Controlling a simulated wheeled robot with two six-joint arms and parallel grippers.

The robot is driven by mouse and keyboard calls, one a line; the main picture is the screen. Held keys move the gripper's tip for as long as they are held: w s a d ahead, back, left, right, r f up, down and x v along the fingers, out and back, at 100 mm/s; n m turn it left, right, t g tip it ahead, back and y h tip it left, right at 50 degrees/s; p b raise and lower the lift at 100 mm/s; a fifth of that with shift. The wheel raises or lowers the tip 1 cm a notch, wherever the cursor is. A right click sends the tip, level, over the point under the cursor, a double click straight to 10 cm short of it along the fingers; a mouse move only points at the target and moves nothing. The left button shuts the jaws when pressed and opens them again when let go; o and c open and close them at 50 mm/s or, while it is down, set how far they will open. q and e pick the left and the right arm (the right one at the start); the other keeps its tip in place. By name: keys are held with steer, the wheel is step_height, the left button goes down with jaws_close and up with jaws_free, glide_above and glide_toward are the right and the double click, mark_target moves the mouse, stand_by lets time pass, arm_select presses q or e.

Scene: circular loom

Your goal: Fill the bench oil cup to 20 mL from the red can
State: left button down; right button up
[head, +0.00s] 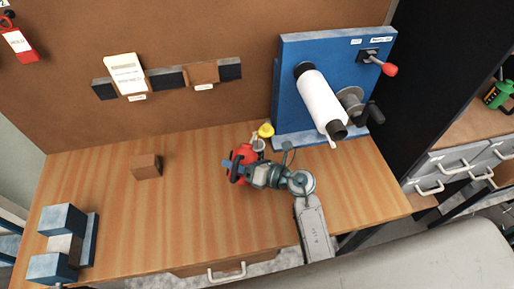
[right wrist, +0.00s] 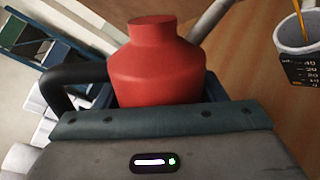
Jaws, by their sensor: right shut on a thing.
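The red can (head: 243,158) is held in my right gripper (head: 238,167) above or at the bench, in front of the blue machine. In the right wrist view the red can (right wrist: 157,65) fills the middle, with a black handle at left and a grey spout (right wrist: 208,18) running to the upper right. The oil cup (right wrist: 301,55) shows at the right edge, apart from the can's body, with a dark scale marked in white. My left gripper is not in view.
The blue machine (head: 290,80) with a white roll (head: 320,102) stands behind. A brown block (head: 146,166) and a blue fixture (head: 62,222) are at left. The bench's left-middle (head: 165,215) is clear.

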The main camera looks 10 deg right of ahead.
steer(key=shift+r, duration=0.2)
stand_by(0.3)
steer(key=shift+f+b, duration=0.75)
steer(key=shift+b, duration=0.35)
steer(key=shift+f+n, duration=0.1)
steer(key=shift+n, duration=0.4)
